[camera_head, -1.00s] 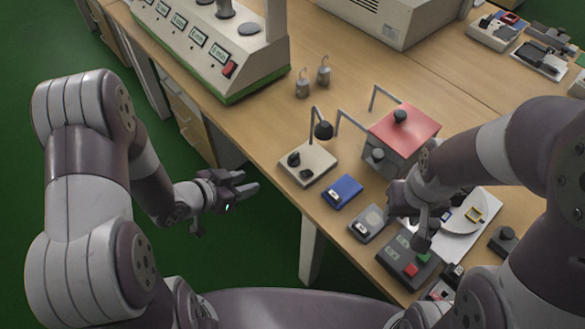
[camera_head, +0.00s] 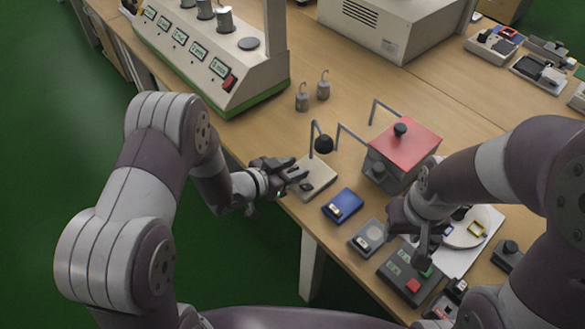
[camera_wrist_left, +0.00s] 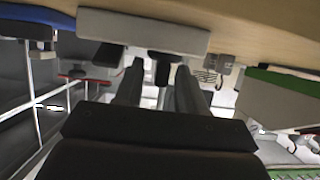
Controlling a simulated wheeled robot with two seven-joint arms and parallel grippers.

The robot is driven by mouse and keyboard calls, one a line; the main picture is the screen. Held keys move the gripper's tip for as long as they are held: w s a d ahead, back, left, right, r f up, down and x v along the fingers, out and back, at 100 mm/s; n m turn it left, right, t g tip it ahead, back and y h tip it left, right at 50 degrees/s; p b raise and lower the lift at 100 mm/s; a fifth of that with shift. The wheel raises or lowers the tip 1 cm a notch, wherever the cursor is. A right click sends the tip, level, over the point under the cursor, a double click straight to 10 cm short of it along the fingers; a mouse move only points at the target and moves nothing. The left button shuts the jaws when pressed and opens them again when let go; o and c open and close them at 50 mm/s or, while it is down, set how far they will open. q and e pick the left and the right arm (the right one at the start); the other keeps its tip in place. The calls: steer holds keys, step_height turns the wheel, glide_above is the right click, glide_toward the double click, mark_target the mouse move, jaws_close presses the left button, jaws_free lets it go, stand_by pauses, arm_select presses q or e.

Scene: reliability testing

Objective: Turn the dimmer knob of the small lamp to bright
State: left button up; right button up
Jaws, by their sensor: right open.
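The small lamp has a beige base (camera_head: 319,178) and a black shade (camera_head: 323,144) on a bent stem, near the table's front edge. My left gripper (camera_head: 296,171) is at the left side of this base and partly hides its knobs. In the left wrist view the lamp base (camera_wrist_left: 145,28) spans the top, with a black knob (camera_wrist_left: 163,65) between my two spread fingers and another dark part (camera_wrist_left: 107,56) to the left. The fingers look apart from the knob; contact cannot be told. My right gripper (camera_head: 422,252) is open above a dark button box (camera_head: 398,277).
A blue box (camera_head: 343,205) and a grey device (camera_head: 368,238) stand in front right of the lamp. A red-topped box (camera_head: 404,142) is to its right. Two small metal weights (camera_head: 302,100) stand behind. A large beige machine (camera_head: 225,70) is at back left.

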arm_select(q)
jaws_close()
steer(key=n+t+y, duration=0.1)
steer(key=n+y, duration=0.1)
steer(key=n+t+y, duration=0.1)
steer(key=shift+s+d+n+t+y+b, duration=0.1)
steer(key=shift+d+n+t+y+b, duration=0.1)
steer(key=shift+n+t+y+b, duration=0.15)
steer(key=shift+n+t+y, duration=0.35)
steer(key=shift+n+y, duration=0.6)
steer(key=n+y, duration=0.2)
steer(key=shift+t+y, duration=0.3)
steer(key=shift+y, duration=0.1)
steer(key=shift+n+y+p, duration=0.45)
steer(key=shift+n+y, duration=1.25)
steer(key=shift+y, duration=0.1)
